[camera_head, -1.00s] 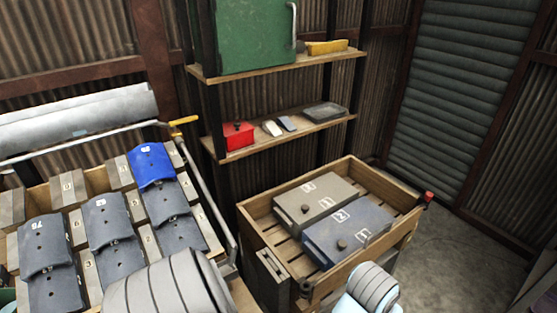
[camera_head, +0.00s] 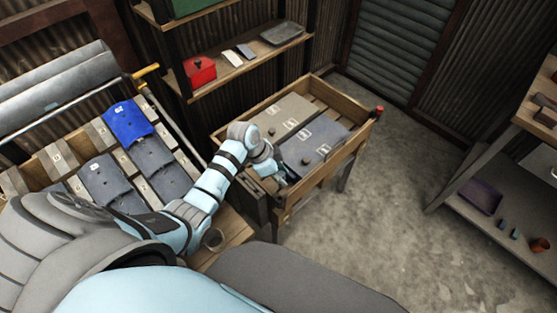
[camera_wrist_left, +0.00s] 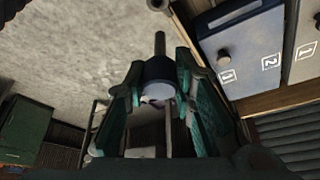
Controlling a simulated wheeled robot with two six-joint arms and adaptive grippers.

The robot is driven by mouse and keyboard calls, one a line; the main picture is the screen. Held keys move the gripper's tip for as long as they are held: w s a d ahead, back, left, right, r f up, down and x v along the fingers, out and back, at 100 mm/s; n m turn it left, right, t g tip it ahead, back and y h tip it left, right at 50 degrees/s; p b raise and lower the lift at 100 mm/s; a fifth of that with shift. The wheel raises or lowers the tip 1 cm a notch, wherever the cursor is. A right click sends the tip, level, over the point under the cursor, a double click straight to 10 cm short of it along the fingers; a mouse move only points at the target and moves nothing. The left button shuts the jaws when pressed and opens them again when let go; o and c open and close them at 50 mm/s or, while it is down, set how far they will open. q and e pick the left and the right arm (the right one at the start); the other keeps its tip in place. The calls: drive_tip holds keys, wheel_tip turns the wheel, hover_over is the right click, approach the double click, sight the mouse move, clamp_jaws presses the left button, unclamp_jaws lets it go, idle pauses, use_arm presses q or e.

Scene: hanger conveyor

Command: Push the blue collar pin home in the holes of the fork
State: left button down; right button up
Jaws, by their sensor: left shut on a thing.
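My left gripper (camera_head: 283,176) reaches over the near left part of the slatted wooden crate. In the left wrist view its teal fingers (camera_wrist_left: 158,98) are closed around a pin with a dark blue collar (camera_wrist_left: 159,70). The pin's thin shaft (camera_wrist_left: 160,43) sticks out beyond the collar, away from the gripper. In the head view the pin is too small and covered to make out. I cannot pick out the fork or its holes in either view, nor tell whether the shaft is in them. My right gripper is in neither view.
A rack of grey covers and one blue cover (camera_head: 128,121) stands left. Shelves with a red box (camera_head: 199,71) stand behind. Open concrete floor lies right.

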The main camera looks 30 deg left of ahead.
use_arm(q)
wheel_tip(320, 180, down, 5)
drive_tip(key=b, duration=0.5)
drive_tip(key=shift+d, duration=0.1)
drive_tip(key=shift+f+b, duration=0.35)
drive_tip(key=shift+b, duration=0.15)
drive_tip(key=shift+f, duration=0.35)
drive_tip(key=shift+s+r+p, duration=0.1)
drive_tip(key=shift+s+p, duration=0.05)
drive_tip(key=shift+p, duration=0.35)
drive_tip(key=shift+f, duration=0.5)
idle(0.5)
idle(1.3)
drive_tip(key=shift+f, duration=0.75)
idle(0.5)
idle(1.2)
